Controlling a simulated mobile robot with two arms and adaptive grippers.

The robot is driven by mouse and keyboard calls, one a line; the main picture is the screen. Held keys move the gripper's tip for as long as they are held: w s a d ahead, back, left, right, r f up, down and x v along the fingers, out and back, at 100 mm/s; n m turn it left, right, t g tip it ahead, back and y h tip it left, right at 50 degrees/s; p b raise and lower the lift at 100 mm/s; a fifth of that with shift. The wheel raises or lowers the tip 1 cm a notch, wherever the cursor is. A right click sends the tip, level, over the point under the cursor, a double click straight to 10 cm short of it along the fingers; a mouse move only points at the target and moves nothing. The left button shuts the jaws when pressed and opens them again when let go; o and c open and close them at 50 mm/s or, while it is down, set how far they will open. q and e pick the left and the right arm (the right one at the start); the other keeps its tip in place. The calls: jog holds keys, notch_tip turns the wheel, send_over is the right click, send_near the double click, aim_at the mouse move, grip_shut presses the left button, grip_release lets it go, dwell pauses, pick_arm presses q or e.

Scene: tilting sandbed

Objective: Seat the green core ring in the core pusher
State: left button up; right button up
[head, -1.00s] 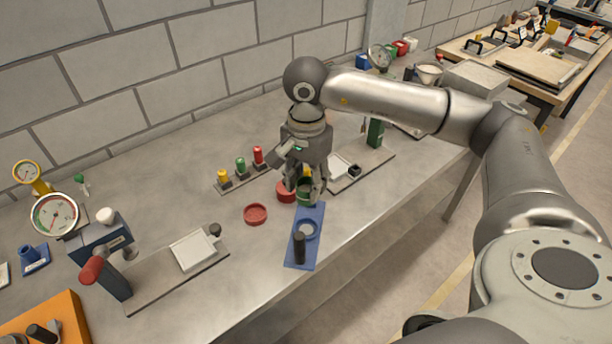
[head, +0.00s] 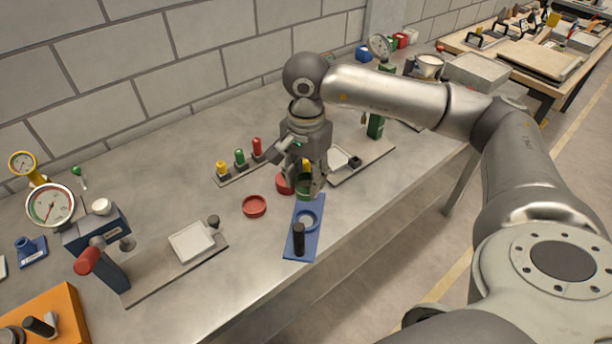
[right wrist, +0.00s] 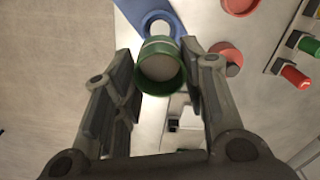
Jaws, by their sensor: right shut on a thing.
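The green core ring (head: 305,187) is held between the fingers of my right gripper (head: 306,182), which is shut on it. In the right wrist view the ring (right wrist: 160,66) sits between the two fingertips (right wrist: 161,68), with its open bore facing the camera. The ring is not in the seat. My left gripper is not in view.
A red ring (head: 254,206) lies left of the pusher, and another red ring (head: 284,184) is close behind the gripper. A stand with yellow, green and red plugs (head: 240,158) is behind. Bench instruments (head: 100,232) stand left. The bench front edge is near the pusher.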

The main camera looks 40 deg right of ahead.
jog(key=shift+f+b, duration=5.05)
jog(key=shift+f, duration=0.25)
dwell(2.5)
